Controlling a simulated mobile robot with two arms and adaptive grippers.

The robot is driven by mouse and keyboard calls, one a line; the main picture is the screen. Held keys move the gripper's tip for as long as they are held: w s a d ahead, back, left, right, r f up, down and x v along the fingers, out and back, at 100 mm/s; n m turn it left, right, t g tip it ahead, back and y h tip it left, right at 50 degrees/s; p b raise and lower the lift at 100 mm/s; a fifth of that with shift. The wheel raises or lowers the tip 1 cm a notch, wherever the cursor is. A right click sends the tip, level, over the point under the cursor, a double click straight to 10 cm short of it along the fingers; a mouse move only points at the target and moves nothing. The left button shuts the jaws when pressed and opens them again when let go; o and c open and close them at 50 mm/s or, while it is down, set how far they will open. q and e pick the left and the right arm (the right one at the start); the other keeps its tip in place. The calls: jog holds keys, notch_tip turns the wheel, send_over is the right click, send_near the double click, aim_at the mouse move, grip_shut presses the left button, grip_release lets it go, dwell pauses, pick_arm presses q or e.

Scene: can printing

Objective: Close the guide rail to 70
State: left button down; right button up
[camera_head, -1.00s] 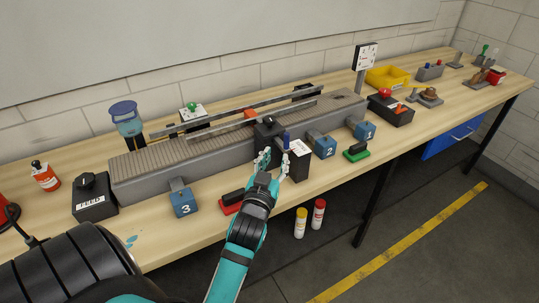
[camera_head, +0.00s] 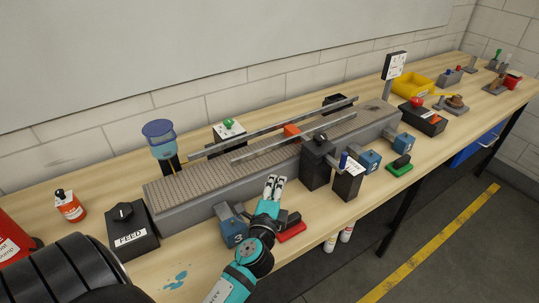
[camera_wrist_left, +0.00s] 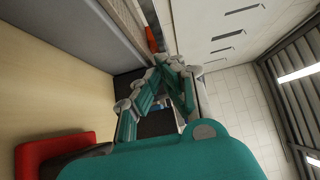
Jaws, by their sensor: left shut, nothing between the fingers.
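Two thin metal guide rails run along the grey conveyor (camera_head: 215,183), the rear rail (camera_head: 265,130) and the front rail (camera_head: 265,146). An orange block (camera_head: 292,131) sits between them. A black box with a dark knob on top (camera_head: 316,165) stands at the conveyor's front side. I cannot read any rail setting. My left gripper (camera_head: 275,181) is shut and empty, in front of the conveyor, left of the black box and apart from it. Its fingers (camera_wrist_left: 165,85) also show in the left wrist view. My right gripper is not in view.
A black box with a white label (camera_head: 347,180) stands right of the knob box. A blue block marked 3 (camera_head: 233,226) and a red-based block (camera_head: 291,231) are close to my left arm. The FEED box (camera_head: 130,228) is further left.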

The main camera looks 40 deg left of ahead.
aim_at(273, 149)
pick_arm(q)
jog(key=w+a, duration=0.2)
jog(key=w+a+p, duration=0.1)
jog(key=w+a, duration=0.1)
jog(key=w, duration=0.1)
jog(key=w+a+p, duration=0.1)
jog(key=w+a, duration=0.1)
jog(key=shift+w, duration=0.3)
jog(key=shift+w+a+p, duration=0.15)
jog(key=shift+a+p, duration=0.15)
jog(key=shift+a, duration=0.1)
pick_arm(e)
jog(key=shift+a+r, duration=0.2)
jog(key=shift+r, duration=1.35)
pick_arm(q)
jog(key=shift+w+a+b, duration=0.2)
jog(key=shift+a+b, duration=0.1)
jog(key=shift+a, duration=0.25)
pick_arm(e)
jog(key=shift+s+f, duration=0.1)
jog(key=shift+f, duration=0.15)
